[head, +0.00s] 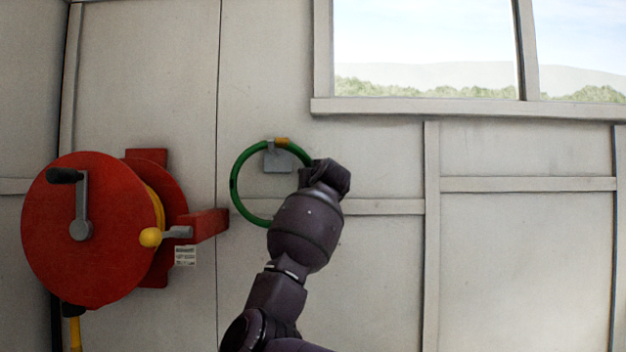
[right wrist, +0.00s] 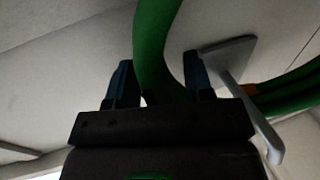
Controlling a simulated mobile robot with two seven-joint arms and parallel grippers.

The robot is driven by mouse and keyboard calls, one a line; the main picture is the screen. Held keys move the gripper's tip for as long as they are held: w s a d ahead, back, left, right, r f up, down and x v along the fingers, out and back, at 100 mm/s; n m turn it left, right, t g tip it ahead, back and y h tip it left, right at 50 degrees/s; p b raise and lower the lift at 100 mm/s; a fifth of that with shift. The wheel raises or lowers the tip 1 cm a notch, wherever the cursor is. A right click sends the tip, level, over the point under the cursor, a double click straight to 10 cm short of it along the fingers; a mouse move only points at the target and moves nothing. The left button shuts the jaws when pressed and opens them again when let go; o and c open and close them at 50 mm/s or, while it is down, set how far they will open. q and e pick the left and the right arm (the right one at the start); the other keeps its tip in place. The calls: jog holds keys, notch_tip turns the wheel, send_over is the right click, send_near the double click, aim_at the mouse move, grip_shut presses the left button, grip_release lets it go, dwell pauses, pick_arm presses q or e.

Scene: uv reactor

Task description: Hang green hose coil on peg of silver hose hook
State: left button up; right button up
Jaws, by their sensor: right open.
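The green hose coil (head: 235,184) is a ring with an orange band, upright against the wall in the head view. Its top crosses the silver hose hook (head: 280,161), and it appears to hang on the peg; exact contact is unclear. In the right wrist view the coil (right wrist: 153,40) runs between the two fingers of my right gripper (right wrist: 158,80), which are apart on either side of it. The hook's plate and peg (right wrist: 230,55) are just right of the fingers there. In the head view my right wrist covers the coil's right side and hides the fingers.
A window (head: 430,55) is at upper right. The wall right of my arm is clear.

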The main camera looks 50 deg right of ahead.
grip_shut()
dwell(0.8)
grip_release()
jog(key=v, duration=1.2)
